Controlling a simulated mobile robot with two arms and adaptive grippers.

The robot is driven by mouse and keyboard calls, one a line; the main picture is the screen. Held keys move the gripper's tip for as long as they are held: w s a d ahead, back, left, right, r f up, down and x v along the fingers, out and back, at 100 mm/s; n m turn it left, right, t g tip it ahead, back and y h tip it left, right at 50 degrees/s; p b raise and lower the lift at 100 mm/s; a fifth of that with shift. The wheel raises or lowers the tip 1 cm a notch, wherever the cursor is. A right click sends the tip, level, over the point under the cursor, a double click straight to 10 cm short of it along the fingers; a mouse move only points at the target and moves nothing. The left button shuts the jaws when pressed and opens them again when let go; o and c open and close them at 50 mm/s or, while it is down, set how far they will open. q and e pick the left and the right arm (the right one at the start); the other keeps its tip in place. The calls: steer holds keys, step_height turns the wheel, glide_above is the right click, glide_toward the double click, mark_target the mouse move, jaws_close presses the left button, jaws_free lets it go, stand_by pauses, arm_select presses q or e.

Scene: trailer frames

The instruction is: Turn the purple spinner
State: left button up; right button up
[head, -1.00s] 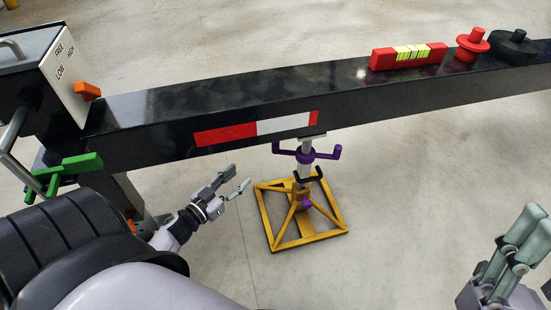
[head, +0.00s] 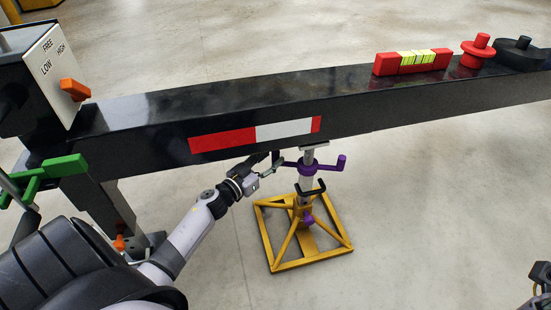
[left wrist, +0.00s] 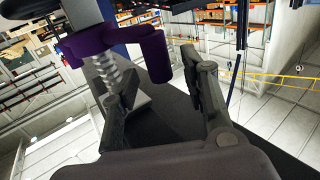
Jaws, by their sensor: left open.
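The purple spinner (head: 307,169) is a collar with upturned handles on the grey threaded post of a yellow stand, just under the black beam. My left gripper (head: 270,165) is at the spinner's left side, close to its left handle, which it partly hides. In the left wrist view the spinner's hub (left wrist: 90,44) is at upper left, and one purple handle (left wrist: 153,55) stands in line with the gap between the open fingers (left wrist: 150,82). I cannot tell whether they touch. Only a small part of my right gripper (head: 540,288) shows at the lower right edge.
The black beam (head: 380,120) runs above the spinner. The yellow stand (head: 298,264) rests on open concrete floor. A red level (head: 387,65) and a red knob (head: 476,57) sit on the beam. A green handle (head: 62,165) and orange lever (head: 75,90) are at left.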

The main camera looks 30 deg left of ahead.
arm_select(q)
steer(key=shift+w+d, duration=0.2)
steer(key=shift+w, duration=1.2)
steer(key=shift+c, duration=0.2)
jaws_close()
